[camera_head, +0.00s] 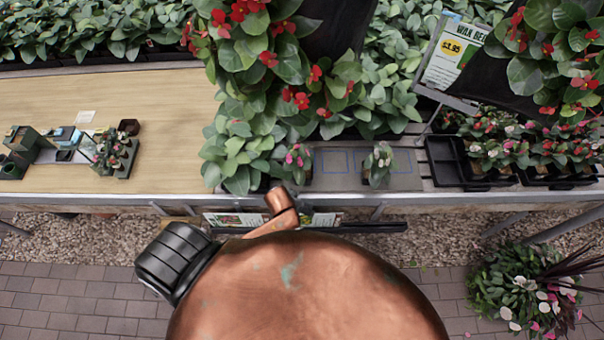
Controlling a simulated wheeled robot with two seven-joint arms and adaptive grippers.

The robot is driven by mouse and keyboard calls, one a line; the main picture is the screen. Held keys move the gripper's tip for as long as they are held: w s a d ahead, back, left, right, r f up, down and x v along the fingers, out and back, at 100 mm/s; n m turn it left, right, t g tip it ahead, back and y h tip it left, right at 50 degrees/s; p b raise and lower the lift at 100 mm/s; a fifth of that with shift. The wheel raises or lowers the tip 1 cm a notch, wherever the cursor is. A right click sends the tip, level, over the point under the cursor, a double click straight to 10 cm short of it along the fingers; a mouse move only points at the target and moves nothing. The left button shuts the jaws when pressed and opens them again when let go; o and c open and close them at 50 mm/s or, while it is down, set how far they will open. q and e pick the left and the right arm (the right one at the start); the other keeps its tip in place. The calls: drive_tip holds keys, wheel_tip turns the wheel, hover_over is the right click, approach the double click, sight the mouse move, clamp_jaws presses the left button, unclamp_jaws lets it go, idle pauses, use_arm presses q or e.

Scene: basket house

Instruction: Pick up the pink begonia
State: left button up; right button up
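A small potted plant with pink flowers, which looks like the pink begonia (297,161), stands upright near the front edge of the table, at the left end of a grey mat (340,183). A second small potted plant with pale flowers (378,163) stands on the mat to its right. Neither of my grippers is in view, and nothing is seen touching the pink-flowered plant. Its pot is small and dark, hard to make out.
A large rounded copper-coloured object (305,295) with a black ribbed part fills the lower middle, close to the camera. Red-flowered begonias (290,70) overhang the table behind. A black tray (447,160) stands at right. The wooden tabletop (160,170) at left has clear room.

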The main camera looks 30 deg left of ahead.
use_arm(q)
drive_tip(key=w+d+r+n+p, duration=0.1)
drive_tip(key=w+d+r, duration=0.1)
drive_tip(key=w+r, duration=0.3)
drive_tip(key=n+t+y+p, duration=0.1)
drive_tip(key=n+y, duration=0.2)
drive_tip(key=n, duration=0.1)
approach(303, 172)
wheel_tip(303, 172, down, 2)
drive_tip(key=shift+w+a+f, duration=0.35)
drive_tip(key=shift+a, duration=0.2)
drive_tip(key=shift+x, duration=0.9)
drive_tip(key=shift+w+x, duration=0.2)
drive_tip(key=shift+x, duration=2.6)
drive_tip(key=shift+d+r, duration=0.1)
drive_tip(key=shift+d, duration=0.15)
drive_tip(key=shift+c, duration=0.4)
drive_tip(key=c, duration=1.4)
